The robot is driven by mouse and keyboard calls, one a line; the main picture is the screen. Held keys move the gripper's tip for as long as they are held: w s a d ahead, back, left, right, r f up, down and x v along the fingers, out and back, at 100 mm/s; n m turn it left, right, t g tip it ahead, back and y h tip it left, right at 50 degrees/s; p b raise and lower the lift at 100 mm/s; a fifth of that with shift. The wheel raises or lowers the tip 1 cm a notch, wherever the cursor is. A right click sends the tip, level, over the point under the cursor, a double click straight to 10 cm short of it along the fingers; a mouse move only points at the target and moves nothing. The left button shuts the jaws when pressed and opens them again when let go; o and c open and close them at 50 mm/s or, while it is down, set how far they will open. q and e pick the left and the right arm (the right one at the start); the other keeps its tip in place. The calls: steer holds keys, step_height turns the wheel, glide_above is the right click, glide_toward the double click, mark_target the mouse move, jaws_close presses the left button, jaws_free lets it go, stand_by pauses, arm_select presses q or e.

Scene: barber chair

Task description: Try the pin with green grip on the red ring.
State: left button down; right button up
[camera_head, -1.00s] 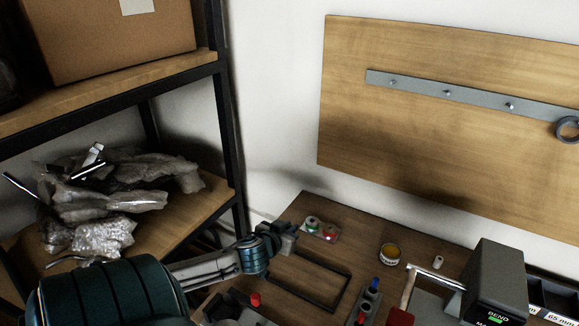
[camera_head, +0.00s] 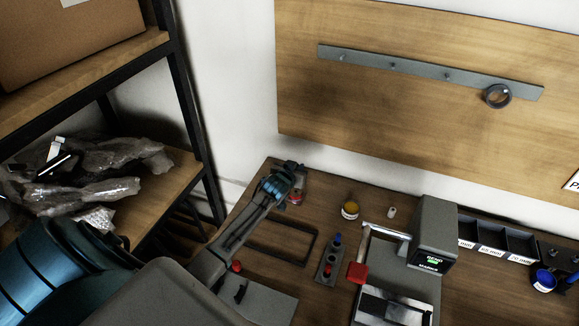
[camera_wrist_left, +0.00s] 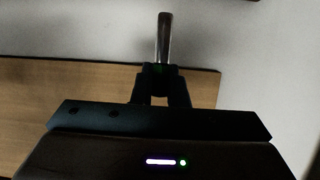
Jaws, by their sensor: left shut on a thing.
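My left gripper (camera_head: 294,167) is over the back left of the workbench, beside a small tray (camera_head: 301,188) that it partly covers. The red ring (camera_head: 295,199) seems to be the small red piece on the tray, just below the gripper. I cannot tell whether the pin touches it. My right gripper is not in view.
An empty dark frame (camera_head: 285,240) lies on the bench. A holder with a blue-topped pin (camera_head: 337,240), a yellow-labelled tin (camera_head: 350,210) and a grey bending device (camera_head: 432,235) stand to the right. A shelf (camera_head: 150,170) with plastic wrap is on the left.

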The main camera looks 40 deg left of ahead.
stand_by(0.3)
arm_select(q)
steer(key=shift+f+b, duration=1.75)
steer(key=shift+f, duration=0.75)
steer(key=shift+s+f, duration=0.1)
steer(key=shift+f, duration=0.45)
stand_by(0.5)
steer(key=shift+r, duration=0.1)
step_height(320, 180, up, 6)
steer(key=p, duration=0.5)
